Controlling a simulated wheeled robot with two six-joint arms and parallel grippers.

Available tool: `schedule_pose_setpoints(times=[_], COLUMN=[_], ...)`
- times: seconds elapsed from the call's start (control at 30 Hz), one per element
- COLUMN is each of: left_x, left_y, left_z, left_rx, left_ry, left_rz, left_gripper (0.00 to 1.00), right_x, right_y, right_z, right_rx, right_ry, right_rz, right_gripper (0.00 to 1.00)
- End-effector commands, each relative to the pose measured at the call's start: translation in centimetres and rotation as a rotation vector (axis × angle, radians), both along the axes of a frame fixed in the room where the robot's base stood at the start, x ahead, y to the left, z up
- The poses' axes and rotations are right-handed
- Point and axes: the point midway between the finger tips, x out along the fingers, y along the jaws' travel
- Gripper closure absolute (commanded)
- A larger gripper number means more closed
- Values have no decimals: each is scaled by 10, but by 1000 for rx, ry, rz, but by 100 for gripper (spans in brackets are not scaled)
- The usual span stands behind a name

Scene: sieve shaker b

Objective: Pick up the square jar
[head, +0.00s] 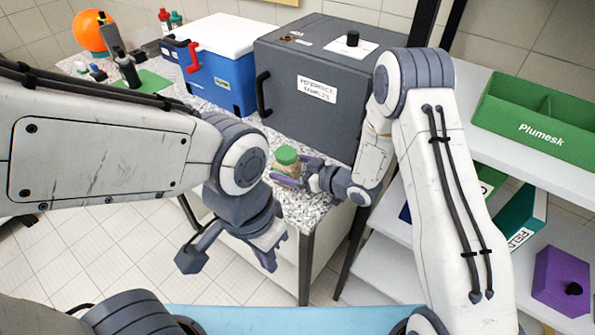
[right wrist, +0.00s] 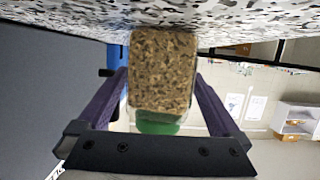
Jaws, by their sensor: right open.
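The square jar (head: 284,170) has a green lid and speckled brown contents. It stands upright on the speckled counter near its front corner, in front of the grey box. In the right wrist view the jar (right wrist: 162,75) appears upside down. My right gripper (head: 289,174) is open, with its purple fingers on either side of the jar. Narrow gaps show between jar and fingers in the right wrist view (right wrist: 162,85). My left gripper (head: 228,262) is open and empty, low in front of the counter.
The large grey box (head: 310,85) stands close behind the jar. A blue cooler with a white lid (head: 225,75) stands left of it. The speckled counter (head: 310,210) ends just in front of the jar. Shelves with a green bin (head: 535,120) and a purple box (head: 560,280) are at right.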

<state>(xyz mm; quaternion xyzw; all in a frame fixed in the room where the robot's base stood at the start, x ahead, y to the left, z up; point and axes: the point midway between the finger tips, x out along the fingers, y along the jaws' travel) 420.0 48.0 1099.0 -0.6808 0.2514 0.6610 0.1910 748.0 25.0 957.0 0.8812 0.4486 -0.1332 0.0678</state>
Motion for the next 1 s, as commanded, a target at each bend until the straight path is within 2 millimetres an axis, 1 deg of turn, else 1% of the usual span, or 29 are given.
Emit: schedule_pose_setpoints(times=[0.07, 0.1, 0.17, 0.2, 0.27, 0.3, 0.33, 0.37, 0.63, 0.77, 0.87, 1.0], left_x=[0, 0, 0, 0, 0, 0, 0, 0, 0, 0, 0, 0], left_y=[0, 0, 0, 0, 0, 0, 0, 0, 0, 0, 0, 0], left_z=[0, 0, 0, 0, 0, 0, 0, 0, -1, -2, -4, -7], left_rx=[0, 0, 0, 0, 0, 0, 0, 0, 0, 0, 0, 0], left_ry=[0, 0, 0, 0, 0, 0, 0, 0, 0, 0, 0, 0], left_rz=[0, 0, 0, 0, 0, 0, 0, 0, 0, 0, 0, 0], left_gripper=[100, 100, 100, 100, 100, 100, 100, 100, 100, 100, 100, 100], right_x=[0, 0, 0, 0, 0, 0, 0, 0, 0, 1, 1, 1], right_y=[0, 0, 0, 0, 0, 0, 0, 0, 0, 0, 0, 1], right_z=[0, 0, 0, 0, 0, 0, 0, 0, 3, 10, 22, 48], right_rx=[0, 0, 0, 0, 0, 0, 0, 0, 2, 2, 2, 2], right_ry=[0, 0, 0, 0, 0, 0, 0, 0, -4, -5, -8, -10], right_rz=[0, 1, 1, 1, 1, 1, 1, 1, 1, 1, 1, 1], right_gripper=[0, 8, 31, 46, 69, 84, 96, 100, 100, 100, 100, 100])
